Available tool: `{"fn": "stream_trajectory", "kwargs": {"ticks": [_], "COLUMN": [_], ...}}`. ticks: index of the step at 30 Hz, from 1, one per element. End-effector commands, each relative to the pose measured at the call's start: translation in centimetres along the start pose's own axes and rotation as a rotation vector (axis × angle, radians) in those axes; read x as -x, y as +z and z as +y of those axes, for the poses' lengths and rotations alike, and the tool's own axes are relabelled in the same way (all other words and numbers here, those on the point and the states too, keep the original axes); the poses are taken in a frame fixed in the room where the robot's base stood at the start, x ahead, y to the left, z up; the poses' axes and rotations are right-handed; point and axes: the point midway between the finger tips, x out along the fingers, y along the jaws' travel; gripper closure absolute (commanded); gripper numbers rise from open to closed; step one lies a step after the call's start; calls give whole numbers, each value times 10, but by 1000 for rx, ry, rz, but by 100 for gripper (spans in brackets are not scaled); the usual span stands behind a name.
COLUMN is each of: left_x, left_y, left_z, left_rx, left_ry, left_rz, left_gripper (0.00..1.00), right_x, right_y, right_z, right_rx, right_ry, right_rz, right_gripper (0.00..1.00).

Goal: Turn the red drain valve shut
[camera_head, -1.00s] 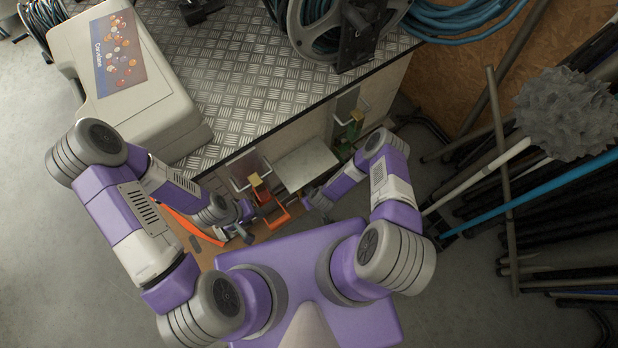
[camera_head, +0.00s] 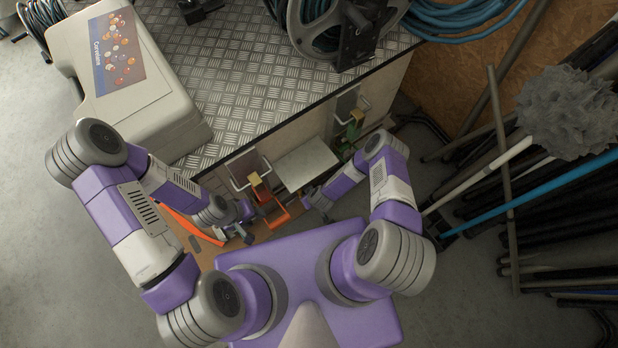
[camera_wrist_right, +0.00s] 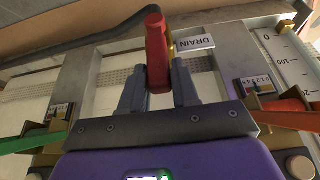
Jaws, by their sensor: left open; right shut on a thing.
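The red drain valve handle (camera_wrist_right: 156,42) stands nearly upright in the right wrist view, beside a plate marked DRAIN (camera_wrist_right: 195,44). My right gripper (camera_wrist_right: 159,88) is shut on its lower end, one finger on each side. In the head view my right gripper (camera_head: 317,202) is small and low at the front of the cabinet, and I cannot make out the red handle there. My left gripper (camera_head: 243,222) is open, beside an orange part (camera_head: 275,217) at the cabinet front.
Green (camera_wrist_right: 38,142) and orange (camera_wrist_right: 285,118) handles flank my right gripper in the wrist view. A pale box (camera_head: 130,85) and a hose reel (camera_head: 325,25) stand on the metal-plate top (camera_head: 240,85). Poles and pipes (camera_head: 540,215) lean at the right.

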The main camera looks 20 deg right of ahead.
Motion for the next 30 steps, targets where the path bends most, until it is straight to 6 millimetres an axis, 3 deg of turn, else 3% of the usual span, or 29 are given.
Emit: {"fn": "stream_trajectory", "kwargs": {"ticks": [8, 30], "left_x": [0, 0], "left_y": [0, 0], "left_z": [0, 0], "left_rx": [0, 0], "left_ry": [0, 0], "left_rz": [0, 0], "left_gripper": [57, 57], "right_x": [0, -13], "right_y": [-1, 6], "right_z": [8, 51], "right_rx": [-25, -209], "right_ry": [-57, -479], "right_rz": [1, 1], "right_gripper": [100, 100]}}
